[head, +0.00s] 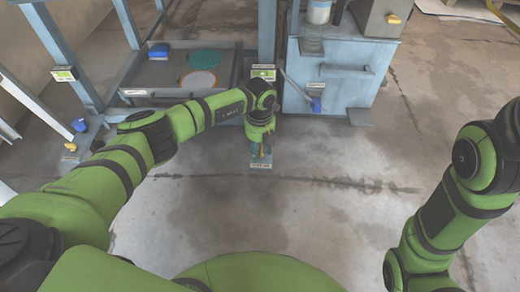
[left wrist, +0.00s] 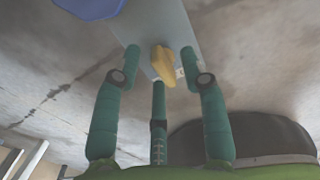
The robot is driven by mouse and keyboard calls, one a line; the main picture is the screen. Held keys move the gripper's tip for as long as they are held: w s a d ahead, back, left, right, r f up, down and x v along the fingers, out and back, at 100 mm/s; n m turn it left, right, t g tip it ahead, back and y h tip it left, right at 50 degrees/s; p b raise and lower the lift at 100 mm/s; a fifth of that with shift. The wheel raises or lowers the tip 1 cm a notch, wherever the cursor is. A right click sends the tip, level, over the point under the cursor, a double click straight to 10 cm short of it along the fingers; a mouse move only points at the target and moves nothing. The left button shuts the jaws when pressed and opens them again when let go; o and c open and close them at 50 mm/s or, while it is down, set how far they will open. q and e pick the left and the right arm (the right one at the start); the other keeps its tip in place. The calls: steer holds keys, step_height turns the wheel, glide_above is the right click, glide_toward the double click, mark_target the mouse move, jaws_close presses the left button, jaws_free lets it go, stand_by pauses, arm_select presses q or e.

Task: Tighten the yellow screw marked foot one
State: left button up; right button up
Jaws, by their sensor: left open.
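The yellow screw (left wrist: 163,62) has a wing-shaped head and stands on a grey-blue foot plate (left wrist: 165,20) in the left wrist view. My left gripper (left wrist: 162,78) is open, with its three green fingers spread around the screw head. I see a gap between the head and the side fingers; contact with the lower finger cannot be told. In the head view my left gripper (head: 261,150) points down over the foot, and the fingers mostly hide the screw. A small label on the foot is too small to read. My right gripper is out of view.
A blue knob (left wrist: 88,8) stands close to the screw. A blue press frame (head: 268,30) and a blue cabinet (head: 335,85) stand behind the foot. A grey tray (head: 150,75) holds round plates at left. The concrete floor in front is clear.

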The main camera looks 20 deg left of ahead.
arm_select(q)
steer(key=shift+c, duration=0.4)
jaws_close()
steer(key=shift+m, duration=0.3)
steer(key=m+p, duration=0.1)
steer(key=m, duration=0.2)
steer(key=shift+m, duration=0.3)
steer(key=m, duration=0.4)
steer(key=shift+w+m, duration=0.15)
steer(key=shift+m, duration=0.15)
steer(key=m, duration=0.4)
steer(key=shift+w+d+m+b, duration=0.1)
steer(key=shift+m+b, duration=0.4)
steer(key=shift+m, duration=2)
